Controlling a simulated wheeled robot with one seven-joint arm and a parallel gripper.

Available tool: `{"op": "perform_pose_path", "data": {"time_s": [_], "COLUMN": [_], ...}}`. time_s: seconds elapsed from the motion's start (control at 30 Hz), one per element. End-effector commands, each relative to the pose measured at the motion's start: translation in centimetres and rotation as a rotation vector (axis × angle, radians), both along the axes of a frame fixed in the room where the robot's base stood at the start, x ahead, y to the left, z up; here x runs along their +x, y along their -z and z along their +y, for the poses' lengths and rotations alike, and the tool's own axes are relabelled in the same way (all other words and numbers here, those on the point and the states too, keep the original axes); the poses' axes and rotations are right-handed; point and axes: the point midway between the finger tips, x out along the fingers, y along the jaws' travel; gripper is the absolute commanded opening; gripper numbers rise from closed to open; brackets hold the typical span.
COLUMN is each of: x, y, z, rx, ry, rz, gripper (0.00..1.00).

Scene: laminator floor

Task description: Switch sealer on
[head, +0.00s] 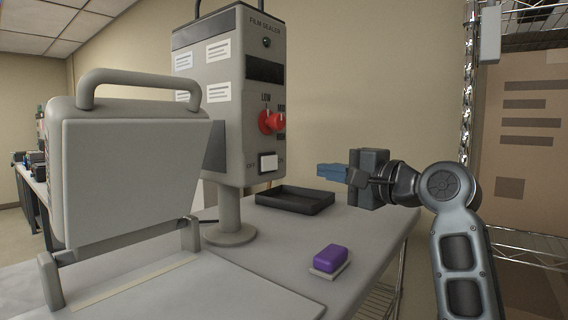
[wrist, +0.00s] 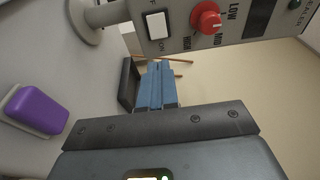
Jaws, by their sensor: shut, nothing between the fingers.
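The film sealer (head: 212,90) is a grey box on a post at the back of the table, labelled FILM SEALER. Its white rocker switch (head: 268,162) is low on the front face, and it also shows in the wrist view (wrist: 157,25) with OFF/ON lettering beside it. A red knob (head: 270,122) with LOW, MID and HIGH marks sits above the switch. My gripper (head: 331,172) is to the right of the sealer, apart from it, with blue fingers pointing left. In the wrist view the fingers (wrist: 157,85) are together and empty. The indicator lamp (head: 267,42) looks dark green.
A grey press with a raised, handled lid (head: 135,180) stands at the left front. A black tray (head: 296,200) lies behind and below my gripper. A purple block (head: 330,257) rests on a small pale pad. A wire rack (head: 520,40) stands at the right.

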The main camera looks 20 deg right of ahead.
Motion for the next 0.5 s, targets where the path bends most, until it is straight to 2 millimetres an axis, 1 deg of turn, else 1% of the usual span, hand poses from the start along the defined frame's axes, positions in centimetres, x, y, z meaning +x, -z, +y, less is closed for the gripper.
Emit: {"op": "perform_pose_path", "data": {"time_s": [0.17,0.5], "x": [2.3,8.3], "y": [-0.2,-0.2], "z": [1.2,4.0], "rx": [0.001,0.000], "ry": [-0.003,-0.003], "rz": [0.002,0.003], "gripper": [0.00,0.00]}}
